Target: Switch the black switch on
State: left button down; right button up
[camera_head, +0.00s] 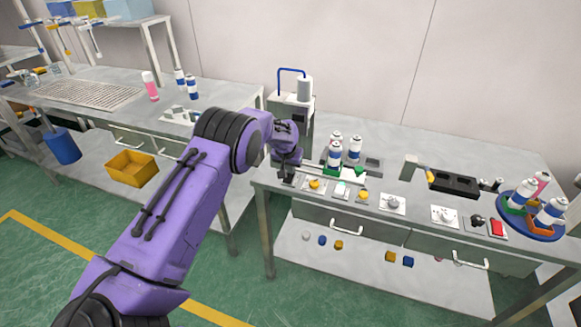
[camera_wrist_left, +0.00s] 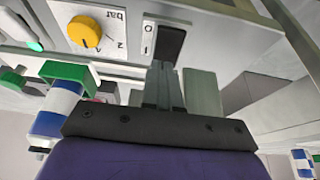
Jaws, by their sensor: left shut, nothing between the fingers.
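The black switch (camera_wrist_left: 171,42) is in the upper middle of the left wrist view, set in a light grey panel beside a white label marked 0 and I. My left gripper (camera_wrist_left: 165,72) is shut and empty. Its fingertips are right at the near end of the switch; I cannot tell whether they touch it. In the head view my left gripper (camera_head: 288,176) is at the left end of the right-hand bench, and it hides the switch there. My right gripper is in neither view.
A yellow knob (camera_wrist_left: 84,32) on a bar dial sits beside the switch. It also shows in the head view (camera_head: 314,184). White and blue cans (camera_head: 335,154) stand behind the panel. A round blue tray (camera_head: 519,232) with cans is at the bench's right end.

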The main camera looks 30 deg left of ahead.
pick_arm(q)
jog(key=shift+w+f, duration=0.15)
jog(key=shift+f, duration=0.5)
jog(key=shift+f+b, duration=0.35)
jog(key=shift+b, duration=0.1)
jog(key=shift+r, duration=0.2)
jog(key=shift+f, duration=0.1)
jog(key=shift+s+d+p, duration=0.15)
jog(key=shift+s+p, duration=0.6)
jog(key=shift+p, duration=0.25)
jog(key=shift+s+f, duration=0.1)
